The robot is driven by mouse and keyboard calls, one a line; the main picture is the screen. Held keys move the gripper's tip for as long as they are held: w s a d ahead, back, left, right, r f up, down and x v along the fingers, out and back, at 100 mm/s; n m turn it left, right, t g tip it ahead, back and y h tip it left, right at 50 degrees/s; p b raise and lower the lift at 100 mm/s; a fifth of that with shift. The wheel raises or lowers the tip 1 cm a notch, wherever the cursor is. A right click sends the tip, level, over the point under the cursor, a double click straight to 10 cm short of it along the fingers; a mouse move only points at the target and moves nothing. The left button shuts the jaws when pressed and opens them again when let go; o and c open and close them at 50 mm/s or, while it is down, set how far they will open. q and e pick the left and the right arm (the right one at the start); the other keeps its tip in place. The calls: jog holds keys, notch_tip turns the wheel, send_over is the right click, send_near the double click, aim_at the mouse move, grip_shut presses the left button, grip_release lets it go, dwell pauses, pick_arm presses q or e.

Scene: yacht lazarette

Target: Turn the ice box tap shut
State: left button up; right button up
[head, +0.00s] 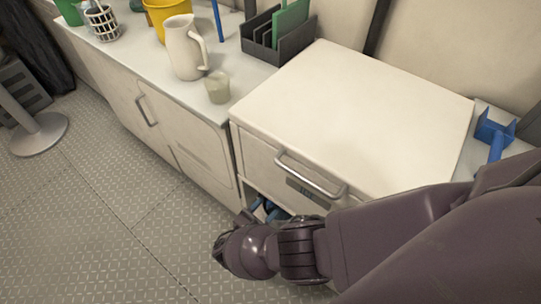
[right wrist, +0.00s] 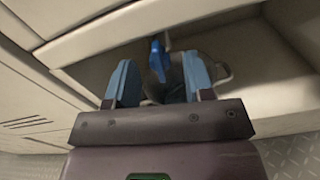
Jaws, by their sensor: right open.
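The ice box (head: 350,115) is a white chest with a bar handle on its front, at the right of the head view. In the right wrist view, the tap's blue lever (right wrist: 158,57) hangs below the pale front edge, near the middle. My right gripper (right wrist: 160,68) is open, its blue fingers on either side of the lever, with no clear contact. In the head view my right gripper (head: 264,211) is low at the recess under the ice box front, partly hidden by my arm. The tap is not clearly visible there. My left gripper is out of view.
In the right wrist view a grey container (right wrist: 221,70) sits behind the fingers in the recess. On the counter stand a white jug (head: 183,48), a cup (head: 217,87) and a dark rack (head: 262,38). A blue scoop-like item (head: 495,133) lies right.

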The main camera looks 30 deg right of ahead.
jog(key=shift+w+d, duration=0.1)
jog(key=shift+d, duration=0.15)
grip_shut()
jog(key=shift+m, duration=0.7)
grip_release()
